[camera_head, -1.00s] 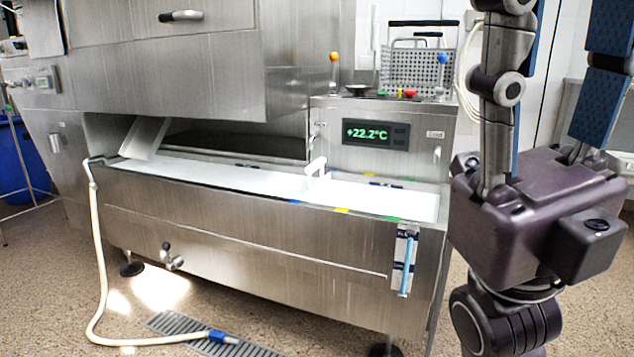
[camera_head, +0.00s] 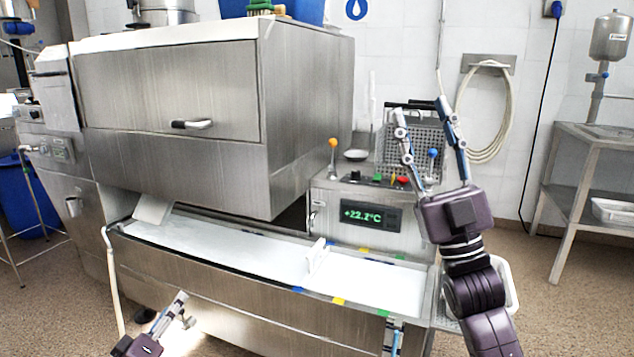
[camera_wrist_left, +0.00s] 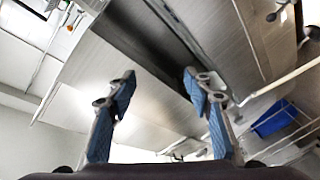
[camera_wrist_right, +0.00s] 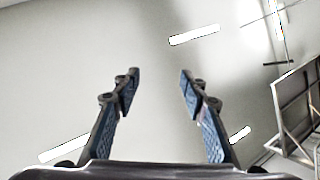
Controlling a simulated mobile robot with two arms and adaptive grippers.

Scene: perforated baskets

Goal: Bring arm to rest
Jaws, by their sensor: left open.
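My right gripper (camera_head: 421,110) points upward in the head view, in front of the perforated metal basket (camera_head: 432,140). Its two fingers stand apart with nothing between them. In the right wrist view its fingers (camera_wrist_right: 154,88) are also spread and empty, against the pale ceiling and its lights. My left gripper (camera_head: 186,308) shows low at the left of the head view, in front of the machine's lower front panel. In the left wrist view its blue-padded fingers (camera_wrist_left: 158,82) are apart and empty, with the steel machine beyond them.
The steel machine (camera_head: 190,90) has a water-filled trough (camera_head: 230,250) and a temperature display (camera_head: 371,216). A white container (camera_head: 509,285) is partly hidden behind my right arm. A steel table (camera_head: 590,140) stands at the far right. Floor between table and machine is clear.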

